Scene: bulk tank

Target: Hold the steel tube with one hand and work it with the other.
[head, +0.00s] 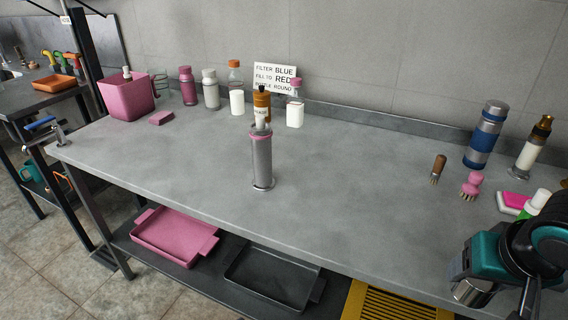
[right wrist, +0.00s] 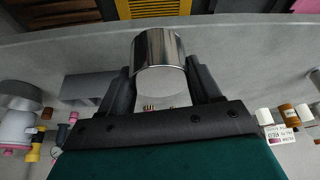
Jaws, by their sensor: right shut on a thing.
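My right gripper (right wrist: 160,80) is shut on a shiny steel tube (right wrist: 158,48), with one dark finger on each side of it. In the head view the steel tube (head: 473,291) shows at the lower right, in front of the bench's near edge, partly hidden by my right gripper (head: 480,276). Its far end and inside are hidden. My left gripper is not in view.
On the grey bench (head: 350,170) stands a steel cylinder with a pink band (head: 261,160). A blue-banded cylinder (head: 484,138), a pump bottle (head: 528,152), a brown brush (head: 438,167) and a pink brush (head: 472,184) are at the right. The bench's front middle is clear.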

